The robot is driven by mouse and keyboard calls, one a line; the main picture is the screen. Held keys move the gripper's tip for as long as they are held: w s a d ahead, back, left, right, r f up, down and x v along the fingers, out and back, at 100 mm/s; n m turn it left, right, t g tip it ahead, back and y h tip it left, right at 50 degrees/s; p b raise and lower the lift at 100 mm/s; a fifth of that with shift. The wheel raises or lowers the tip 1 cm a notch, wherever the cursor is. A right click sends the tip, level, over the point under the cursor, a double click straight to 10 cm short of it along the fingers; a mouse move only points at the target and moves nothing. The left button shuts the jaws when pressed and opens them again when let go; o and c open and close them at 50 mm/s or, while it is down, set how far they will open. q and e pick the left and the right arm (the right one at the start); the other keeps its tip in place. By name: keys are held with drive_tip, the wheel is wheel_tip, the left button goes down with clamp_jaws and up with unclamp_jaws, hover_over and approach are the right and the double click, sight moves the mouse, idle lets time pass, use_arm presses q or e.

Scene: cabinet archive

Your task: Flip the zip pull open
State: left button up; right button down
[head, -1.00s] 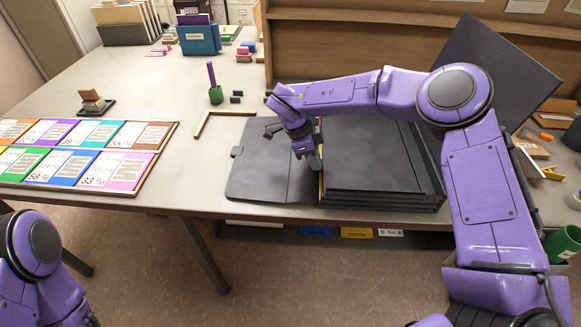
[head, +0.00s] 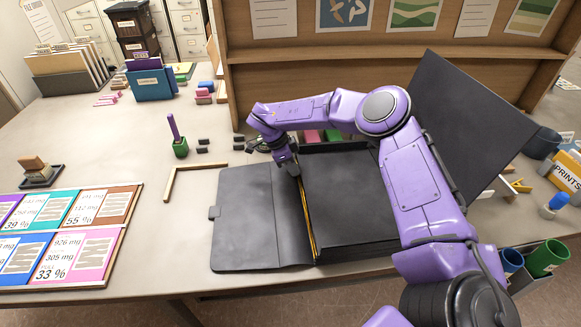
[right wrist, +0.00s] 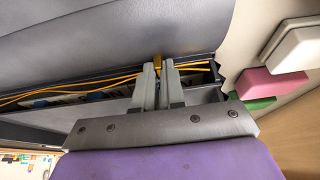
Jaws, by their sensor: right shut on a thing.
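A large black case (head: 355,215) lies on the table, with a flat black flap (head: 243,225) spread to its left. A yellow zip line (head: 309,222) runs between them, and yellow strands also show in the right wrist view (right wrist: 95,82). My right gripper (head: 295,172) is at the far end of this line. In the right wrist view, its grey fingers (right wrist: 157,82) are shut on a small yellow zip pull (right wrist: 157,61). The fingers hide part of the pull. My left gripper is out of view.
A tilted black panel (head: 465,120) rises at the right. Colour cards (head: 75,245) lie at the left. Bare table (head: 100,130) lies at the back left.

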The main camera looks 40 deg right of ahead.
drive_tip(key=c, duration=1.5)
unclamp_jaws()
drive_tip(key=shift+a, duration=0.1)
drive_tip(key=b+v, duration=0.2)
drive_tip(key=v, duration=0.8)
drive_tip(key=shift+r, duration=0.25)
